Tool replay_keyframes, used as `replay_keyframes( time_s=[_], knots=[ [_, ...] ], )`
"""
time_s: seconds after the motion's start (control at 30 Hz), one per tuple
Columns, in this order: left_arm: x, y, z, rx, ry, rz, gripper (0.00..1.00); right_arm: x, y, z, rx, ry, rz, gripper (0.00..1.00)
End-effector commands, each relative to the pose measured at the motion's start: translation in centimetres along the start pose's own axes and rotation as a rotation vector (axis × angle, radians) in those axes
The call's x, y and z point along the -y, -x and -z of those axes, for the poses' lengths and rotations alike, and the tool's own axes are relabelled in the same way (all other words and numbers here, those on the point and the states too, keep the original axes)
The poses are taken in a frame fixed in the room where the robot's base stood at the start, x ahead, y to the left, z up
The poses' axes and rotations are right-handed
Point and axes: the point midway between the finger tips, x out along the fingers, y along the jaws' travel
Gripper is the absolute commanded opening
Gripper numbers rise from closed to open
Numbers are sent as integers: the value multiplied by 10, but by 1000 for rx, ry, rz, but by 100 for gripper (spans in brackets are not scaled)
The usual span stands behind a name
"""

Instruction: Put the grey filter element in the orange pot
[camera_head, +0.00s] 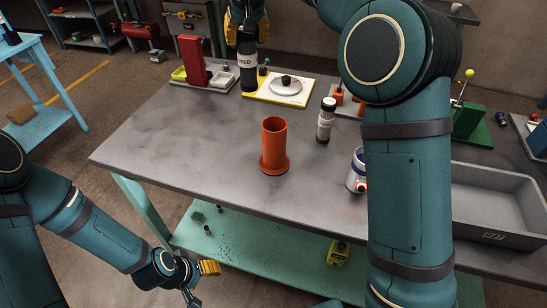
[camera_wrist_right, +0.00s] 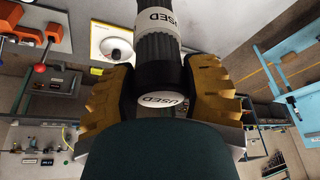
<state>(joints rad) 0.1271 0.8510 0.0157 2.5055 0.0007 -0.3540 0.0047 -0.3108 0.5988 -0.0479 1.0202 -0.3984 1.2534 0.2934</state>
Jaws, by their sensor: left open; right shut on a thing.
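A dark grey cylindrical filter element (camera_head: 248,72) with a white band reading USED is upright at the back of the table. My right gripper (camera_head: 247,24) is shut on its top end, from above. In the right wrist view the filter element (camera_wrist_right: 160,45) sits between the yellow fingers of my right gripper (camera_wrist_right: 160,85), its USED end cap facing the camera. I cannot tell whether its bottom touches the table. The orange pot (camera_head: 274,146), an open upright cylinder on a round flange, stands mid-table and looks empty. My left gripper (camera_head: 200,277) is open and empty, low in front of the table.
A yellow-edged board with a round silver piece (camera_head: 286,86) lies right of the filter element. A tray (camera_head: 220,82) with a red block (camera_head: 193,60) is to its left. A grey bin (camera_head: 495,205) is at right. The table's left is clear.

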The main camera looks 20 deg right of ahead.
Motion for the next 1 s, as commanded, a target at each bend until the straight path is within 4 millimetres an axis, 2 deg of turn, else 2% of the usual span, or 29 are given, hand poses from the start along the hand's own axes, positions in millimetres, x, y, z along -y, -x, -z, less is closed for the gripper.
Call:
replay_keyframes(
  time_s=[0.03,0.1,0.3,0.5,0.67,1.0],
  knots=[
    [-2,5,0,0,1,0,63,-11,10,-10,-1,4,1,5],
    [-3,8,1,0,1,0,63,-20,18,-24,-5,14,4,5],
    [-5,15,1,-1,3,0,63,-37,31,-63,-14,45,6,5],
    [-6,16,1,0,3,1,63,-42,33,-82,-20,62,6,5],
    [-4,10,-1,4,2,0,63,-43,10,-93,-16,65,5,5],
    [3,-8,-5,12,-2,-1,63,-44,-66,-123,-15,64,5,5]
  ],
)
